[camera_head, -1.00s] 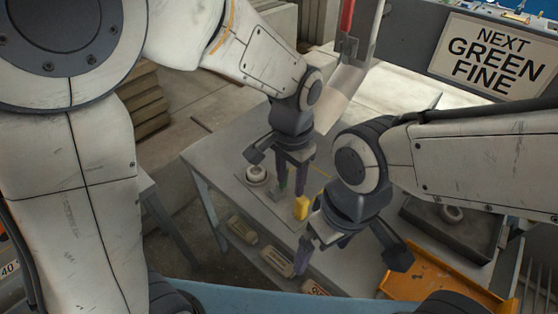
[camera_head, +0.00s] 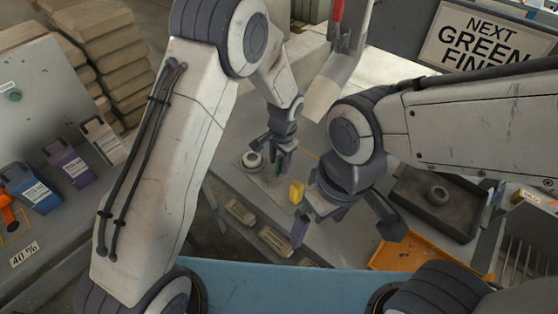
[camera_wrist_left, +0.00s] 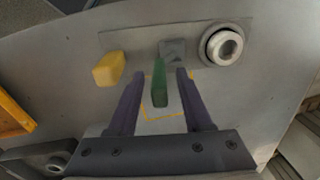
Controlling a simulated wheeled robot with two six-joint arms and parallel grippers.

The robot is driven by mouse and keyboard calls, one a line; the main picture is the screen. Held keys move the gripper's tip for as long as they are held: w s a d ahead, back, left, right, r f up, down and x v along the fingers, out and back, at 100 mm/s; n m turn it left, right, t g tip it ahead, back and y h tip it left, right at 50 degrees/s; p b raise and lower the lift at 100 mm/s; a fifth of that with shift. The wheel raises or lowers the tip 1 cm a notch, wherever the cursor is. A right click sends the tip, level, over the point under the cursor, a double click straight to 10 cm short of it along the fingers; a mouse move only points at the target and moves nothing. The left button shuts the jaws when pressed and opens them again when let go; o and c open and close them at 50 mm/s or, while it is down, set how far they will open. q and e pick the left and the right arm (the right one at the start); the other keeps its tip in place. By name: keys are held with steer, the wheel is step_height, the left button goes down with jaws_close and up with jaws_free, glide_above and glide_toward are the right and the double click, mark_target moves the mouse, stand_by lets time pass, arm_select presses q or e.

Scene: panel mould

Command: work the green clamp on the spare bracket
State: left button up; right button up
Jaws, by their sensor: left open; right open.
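The green clamp (camera_wrist_left: 159,82) has an upright green handle on a small grey block. It stands on a flat grey bracket plate (camera_wrist_left: 135,40) on the table. My left gripper (camera_wrist_left: 160,88) is open, with one purple finger on each side of the green handle; I cannot tell whether they touch it. In the head view the green handle (camera_head: 279,167) is partly hidden by my left gripper (camera_head: 281,158). A yellow handle (camera_wrist_left: 108,68) is left of the clamp in the wrist view, and a pale round knob (camera_wrist_left: 222,46) is right of it. My right gripper (camera_head: 318,220) is open, near the yellow handle (camera_head: 297,191).
A dark tray (camera_head: 415,215) with a round part and an orange tray (camera_head: 400,257) lie on the right. Several labelled blocks (camera_head: 275,242) sit along the table's near side. A pale curved part with a red handle (camera_head: 338,70) stands behind the grippers.

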arm_select(q)
steer(key=shift+f, duration=0.6)
jaws_close()
stand_by(1.1)
